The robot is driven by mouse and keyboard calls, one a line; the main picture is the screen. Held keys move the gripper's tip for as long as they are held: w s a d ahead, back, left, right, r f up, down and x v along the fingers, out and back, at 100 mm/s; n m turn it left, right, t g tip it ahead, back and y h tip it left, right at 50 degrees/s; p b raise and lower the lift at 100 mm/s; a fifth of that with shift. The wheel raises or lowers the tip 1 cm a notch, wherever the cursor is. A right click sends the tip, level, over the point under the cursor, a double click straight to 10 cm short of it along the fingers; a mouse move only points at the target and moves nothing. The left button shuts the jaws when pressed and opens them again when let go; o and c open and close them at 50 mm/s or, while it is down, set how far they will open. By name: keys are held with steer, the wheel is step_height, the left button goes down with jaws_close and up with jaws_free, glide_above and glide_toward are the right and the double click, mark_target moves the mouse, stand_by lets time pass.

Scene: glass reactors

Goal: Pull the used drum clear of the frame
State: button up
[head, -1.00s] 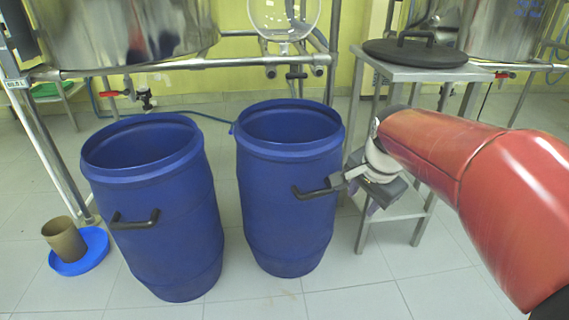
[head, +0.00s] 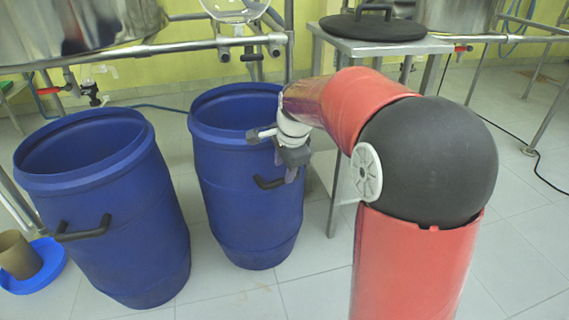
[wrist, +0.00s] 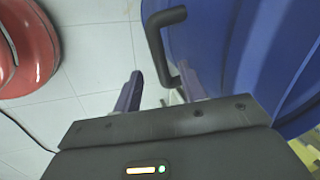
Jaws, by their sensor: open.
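Two open blue drums stand side by side on the floor, a left drum (head: 115,215) and a right drum (head: 240,215). I cannot tell which is the used one. Each has a dark handle on its front, the left drum's handle (head: 85,228) and the right drum's handle (head: 268,183). My gripper (head: 289,172) is at the right drum's front right side, close to its handle. In the wrist view my gripper (wrist: 163,88) is open, with the handle (wrist: 155,40) just beyond and partly between the fingers. Whether they touch is unclear. The metal frame (head: 150,50) runs behind the drums.
A steel table (head: 375,47) with a black lid (head: 372,27) stands right of the right drum. A brown cup (head: 18,255) sits on a blue round lid (head: 45,272) at far left. The floor in front of the drums is clear.

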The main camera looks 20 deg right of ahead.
mark_target(282, 179)
steer(key=b+x, duration=0.1)
steer(key=x, duration=0.5)
steer(key=shift+f, duration=0.4)
jaws_close()
stand_by(1.1)
